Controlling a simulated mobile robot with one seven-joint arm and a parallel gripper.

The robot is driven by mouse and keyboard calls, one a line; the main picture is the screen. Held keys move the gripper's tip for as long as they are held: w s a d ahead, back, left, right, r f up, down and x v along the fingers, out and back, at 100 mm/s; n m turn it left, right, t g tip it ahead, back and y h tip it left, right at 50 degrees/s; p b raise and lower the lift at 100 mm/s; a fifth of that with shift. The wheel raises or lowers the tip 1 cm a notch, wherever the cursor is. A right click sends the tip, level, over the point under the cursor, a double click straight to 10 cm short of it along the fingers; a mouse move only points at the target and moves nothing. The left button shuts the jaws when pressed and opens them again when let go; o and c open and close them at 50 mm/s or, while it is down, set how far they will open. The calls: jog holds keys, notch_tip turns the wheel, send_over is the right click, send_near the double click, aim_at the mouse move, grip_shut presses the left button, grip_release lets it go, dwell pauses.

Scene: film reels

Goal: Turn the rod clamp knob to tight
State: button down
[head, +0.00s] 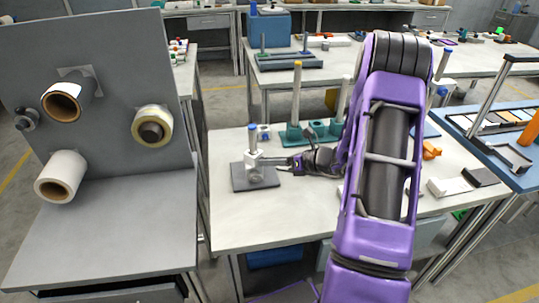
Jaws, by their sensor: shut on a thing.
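A rod clamp (253,161) sits on an upright metal rod (252,141) with a blue top. The rod rises from a dark grey square base plate (240,184) near the left end of the middle table. My gripper (282,165) reaches in from the right, level with the clamp. Its fingers are shut on the clamp's knob at the clamp's right side. The fingers hide most of the knob, and its turn angle is too small to tell.
Green-based stands (293,133) with upright rods stand just behind my gripper. A small blue and white piece (264,132) lies behind the clamp. A grey panel with rolls (95,110) stands at the left. The table's front left (240,220) is clear.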

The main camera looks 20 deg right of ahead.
jog(key=shift+m+p, duration=0.4)
jog(key=shift+y, duration=0.4)
jog(key=c, duration=0.6)
grip_release()
jog(key=shift+d, duration=0.1)
jog(key=v, duration=1.7)
jog(key=shift+s+r, duration=0.1)
jog(key=shift+r, duration=0.05)
jog(key=shift+c, duration=0.2)
